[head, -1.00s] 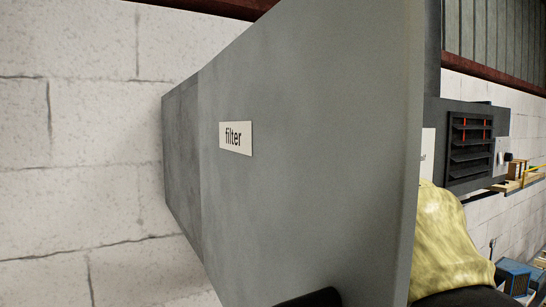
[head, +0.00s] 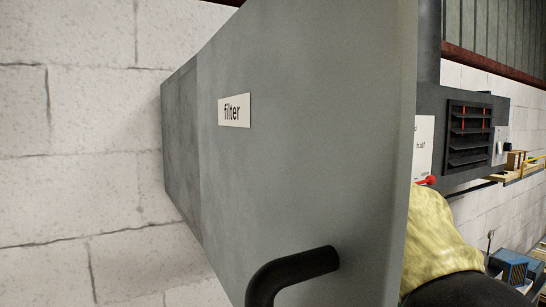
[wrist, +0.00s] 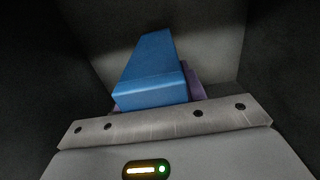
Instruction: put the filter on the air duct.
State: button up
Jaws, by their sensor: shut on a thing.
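In the head view a large grey panel with a "filter" label (head: 235,111) fills the middle, with a black bar handle (head: 292,270) low on it. I cannot tell for sure that the blue thing is the filter. Dark walls stand on both sides of it, with a grey surface behind. My gripper does not show in the head view. A dark louvred vent (head: 469,134) with red strips, possibly the air duct, is on the right wall.
A yellow wrinkled cover (head: 436,240) over a dark rounded part shows right of the panel. A wooden shelf (head: 522,172) with small items is on the right wall. Blue boxes (head: 512,265) are at lower right. A white block wall (head: 80,150) is at left.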

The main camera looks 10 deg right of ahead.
jog(key=shift+w+a+f+p, duration=0.1)
jog(key=shift+w+f+p, duration=0.25)
jog(key=shift+w+f, duration=0.15)
jog(key=shift+s, duration=0.1)
jog(key=o, duration=1.1)
jog(key=shift+c, duration=0.2)
jog(key=b+v, duration=0.5)
jog(key=v, duration=0.7)
jog(key=shift+r, duration=0.1)
